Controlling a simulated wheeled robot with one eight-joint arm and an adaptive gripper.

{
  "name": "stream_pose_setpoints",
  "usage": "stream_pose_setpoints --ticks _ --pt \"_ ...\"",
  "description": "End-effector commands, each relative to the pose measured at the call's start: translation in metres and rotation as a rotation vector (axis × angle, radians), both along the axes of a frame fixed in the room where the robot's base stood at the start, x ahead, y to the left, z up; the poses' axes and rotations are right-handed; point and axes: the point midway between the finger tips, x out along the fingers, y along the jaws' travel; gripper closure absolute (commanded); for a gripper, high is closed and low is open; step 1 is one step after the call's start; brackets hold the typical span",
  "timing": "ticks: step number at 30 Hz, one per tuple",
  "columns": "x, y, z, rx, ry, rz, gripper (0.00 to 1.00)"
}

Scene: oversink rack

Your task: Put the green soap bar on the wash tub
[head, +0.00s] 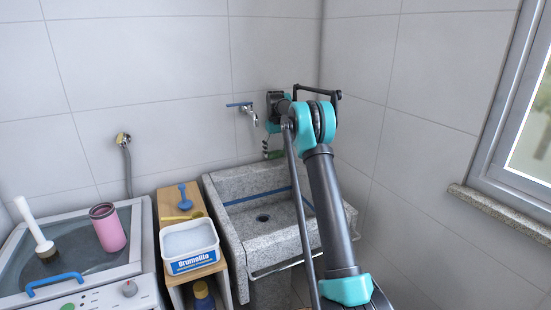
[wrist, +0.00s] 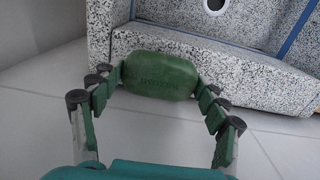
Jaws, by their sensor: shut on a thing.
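The green soap bar (wrist: 160,75) is between the fingertips of my gripper (wrist: 161,77) in the wrist view, one finger pad at each end. My gripper (head: 267,148) is shut on it. The speckled grey stone wash tub (head: 232,245) has a drain hole and a blue line inside. In the wrist view the wash tub (wrist: 265,82) lies behind the soap. I cannot tell the exact height of the soap above it.
A tap (head: 243,110) sticks out of the wall left of my gripper. A wooden stand (head: 172,207) holds a white labelled container (head: 190,247) and a blue brush. A washing machine (head: 75,255) with a pink cup (head: 107,227) stands at left. A window is at right.

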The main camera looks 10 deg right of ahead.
Motion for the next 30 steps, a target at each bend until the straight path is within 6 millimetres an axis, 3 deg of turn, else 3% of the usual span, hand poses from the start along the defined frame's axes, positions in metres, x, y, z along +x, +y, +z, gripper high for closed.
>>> stream_pose_setpoints --ticks 6,18,19,21,24,30 --pt "0.002 0.001 -0.029 0.0 0.0 0.0 0.56" --pt "0.004 0.001 -0.034 0.0 0.0 0.0 0.56" --pt "0.004 0.001 -0.034 0.0 0.0 0.0 0.22" --pt "0.004 0.001 -0.034 0.0 0.0 0.0 0.13" --pt "0.004 0.001 -0.034 0.0 0.0 0.0 0.05" --pt "0.004 0.001 -0.034 0.0 0.0 0.0 0.05"
